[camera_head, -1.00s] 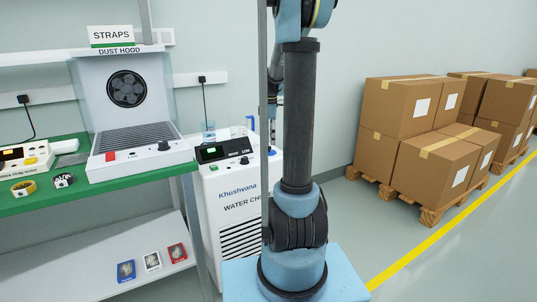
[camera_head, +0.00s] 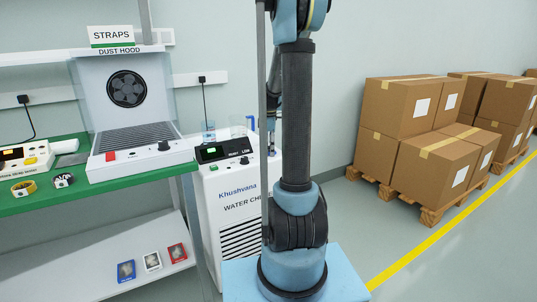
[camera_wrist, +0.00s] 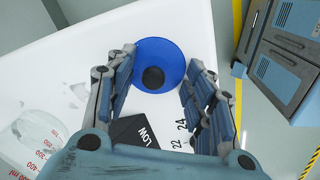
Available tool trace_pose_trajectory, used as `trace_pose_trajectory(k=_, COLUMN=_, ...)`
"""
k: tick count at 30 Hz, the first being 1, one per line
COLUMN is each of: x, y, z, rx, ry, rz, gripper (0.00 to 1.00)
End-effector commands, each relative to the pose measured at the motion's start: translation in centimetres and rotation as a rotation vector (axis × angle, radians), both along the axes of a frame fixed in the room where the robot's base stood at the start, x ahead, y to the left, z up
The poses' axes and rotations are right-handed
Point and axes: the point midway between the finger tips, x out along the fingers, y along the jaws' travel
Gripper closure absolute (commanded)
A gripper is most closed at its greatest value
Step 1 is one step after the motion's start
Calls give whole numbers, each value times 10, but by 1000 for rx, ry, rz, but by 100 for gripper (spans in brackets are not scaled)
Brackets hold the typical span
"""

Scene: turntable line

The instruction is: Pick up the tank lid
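The tank lid (camera_wrist: 178,57) is a round blue disc with a black knob (camera_wrist: 153,78) at its middle, lying on the white top of the water chiller in the wrist view. My gripper (camera_wrist: 160,66) is open. One finger is left of the knob and one is right of it, with nothing held between them. I cannot tell how far the fingertips are above the lid. In the head view, my arm hides the lid and most of my gripper. The water chiller (camera_head: 228,192) stands beside the green bench.
Clear glass beakers stand on the chiller, one at its left (camera_head: 208,131); a graduated one (camera_wrist: 40,135) shows in the wrist view. A dark display panel (camera_wrist: 133,132) lies close below the lid. A grey-blue cabinet (camera_wrist: 290,55) is at right. Stacked cartons (camera_head: 400,105) stand right.

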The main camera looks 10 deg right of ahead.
Motion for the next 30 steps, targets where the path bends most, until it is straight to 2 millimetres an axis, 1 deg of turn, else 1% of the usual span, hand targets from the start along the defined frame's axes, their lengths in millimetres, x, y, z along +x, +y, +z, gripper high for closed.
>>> trace_pose_trajectory(k=1, x=0, y=0, z=0, rx=0, ry=0, rz=0, gripper=72)
trace_pose_trajectory(k=3, x=0, y=0, z=0, rx=0, ry=0, rz=0, gripper=79)
trace_pose_trajectory(k=4, x=0, y=0, z=0, rx=0, ry=0, rz=0, gripper=81)
trace_pose_trajectory(k=17, x=0, y=0, z=1, rx=0, ry=-1, rz=0, gripper=83)
trace_pose_trajectory(k=18, x=0, y=0, z=3, rx=0, ry=-1, rz=0, gripper=90)
trace_pose_trajectory(k=19, x=0, y=0, z=6, rx=0, ry=-1, rz=0, gripper=97)
trace_pose_trajectory(k=20, x=0, y=0, z=9, rx=0, ry=-1, rz=0, gripper=100)
trace_pose_trajectory(k=23, x=0, y=0, z=22, rx=0, ry=-1, rz=0, gripper=100)
trace_pose_trajectory(k=30, x=0, y=0, z=63, rx=0, ry=0, rz=0, gripper=100)
